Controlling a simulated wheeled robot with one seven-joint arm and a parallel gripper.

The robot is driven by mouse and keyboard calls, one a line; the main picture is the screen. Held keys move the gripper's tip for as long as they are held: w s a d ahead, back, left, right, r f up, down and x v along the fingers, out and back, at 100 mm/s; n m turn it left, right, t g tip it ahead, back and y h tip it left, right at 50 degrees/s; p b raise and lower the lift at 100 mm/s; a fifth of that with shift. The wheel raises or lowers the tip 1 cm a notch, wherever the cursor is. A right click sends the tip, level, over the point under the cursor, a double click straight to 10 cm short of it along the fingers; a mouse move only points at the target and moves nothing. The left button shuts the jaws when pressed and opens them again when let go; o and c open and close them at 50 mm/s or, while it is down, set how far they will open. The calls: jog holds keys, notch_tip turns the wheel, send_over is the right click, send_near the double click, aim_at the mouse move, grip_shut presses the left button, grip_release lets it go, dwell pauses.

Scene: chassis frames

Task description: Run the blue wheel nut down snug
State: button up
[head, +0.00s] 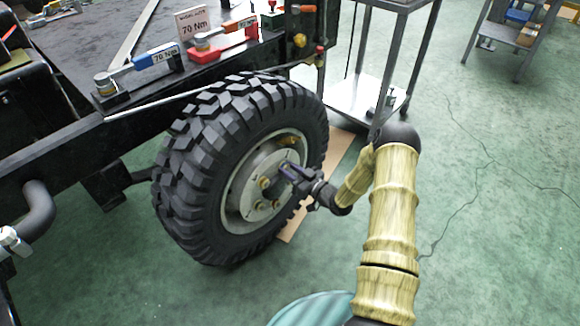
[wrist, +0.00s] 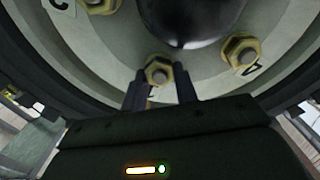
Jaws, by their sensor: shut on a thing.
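The wheel (head: 190,185) has a black knobbly tyre and a pale grey hub (head: 240,205). My gripper (head: 286,169) reaches the hub from the right. In the wrist view its two dark fingers stand either side of a brass-looking wheel nut (wrist: 158,71) with a stud end in its middle, and they are shut on it. I cannot make out clear blue on this nut. Other nuts sit at upper right (wrist: 241,50) and upper left (wrist: 100,4), by letter marks.
A blue-handled torque wrench (head: 150,60) and a red-handled one (head: 222,44) lie on the chassis deck, by a 70 Nm sign (head: 193,23). A metal cart (head: 345,98) stands behind the wheel. Green floor (head: 490,230) is open to the right.

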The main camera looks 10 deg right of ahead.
jog(key=shift+f+m, duration=0.1)
jog(key=shift+m, duration=0.2)
jog(key=o, duration=0.7)
jog(key=shift+s+d, duration=0.35)
jog(key=shift+s, duration=0.05)
jog(key=p+v, duration=0.4)
jog(key=v, duration=1.2)
jog(key=shift+s+p, duration=0.25)
jog(key=shift+p, duration=0.05)
jog(key=shift+d, duration=0.1)
